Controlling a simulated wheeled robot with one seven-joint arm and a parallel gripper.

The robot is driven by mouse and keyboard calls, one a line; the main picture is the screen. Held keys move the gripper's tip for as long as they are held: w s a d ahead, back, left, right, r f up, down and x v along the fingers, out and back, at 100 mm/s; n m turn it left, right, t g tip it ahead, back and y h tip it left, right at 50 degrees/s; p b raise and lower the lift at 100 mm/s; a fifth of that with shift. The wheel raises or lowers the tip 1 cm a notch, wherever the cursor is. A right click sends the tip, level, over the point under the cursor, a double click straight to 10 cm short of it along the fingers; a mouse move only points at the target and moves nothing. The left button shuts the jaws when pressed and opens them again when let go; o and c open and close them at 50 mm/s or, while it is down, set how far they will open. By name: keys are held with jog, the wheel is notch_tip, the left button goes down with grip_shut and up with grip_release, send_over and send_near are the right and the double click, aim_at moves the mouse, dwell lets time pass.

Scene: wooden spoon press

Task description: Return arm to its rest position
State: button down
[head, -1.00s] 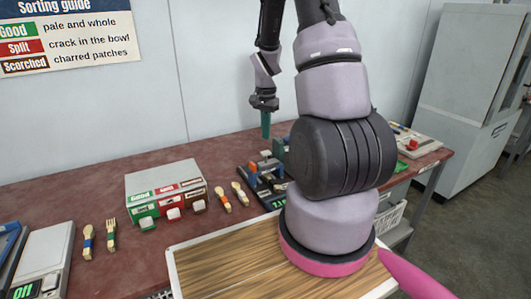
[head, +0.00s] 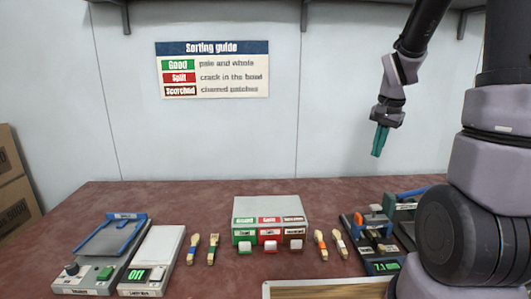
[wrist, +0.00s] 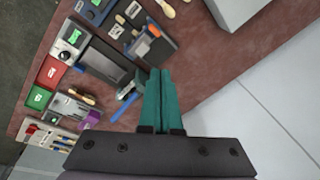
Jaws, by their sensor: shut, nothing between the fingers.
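My gripper (head: 380,140) has teal fingers and hangs in the air above the right part of the table, in front of the wall. In the wrist view its two teal fingers (wrist: 160,100) lie together, shut with nothing between them. The arm's large grey and black links fill the right side of the head view and hide the right end of the table.
The reddish table (head: 130,195) holds a three-button box (head: 270,208), a light box (head: 155,255), a blue-framed device (head: 105,245), a scale (head: 385,266) and several wooden utensils (head: 213,248). A sorting guide (head: 212,68) hangs behind.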

jog(key=s+a+r+n+t+y, duration=0.1)
jog(key=s+a+r, duration=0.3)
jog(key=s+r, duration=0.4)
jog(key=s+a+r+n+t, duration=0.4)
jog(key=s+a+r, duration=0.1)
jog(key=s+r, duration=0.4)
jog(key=shift+y, duration=0.4)
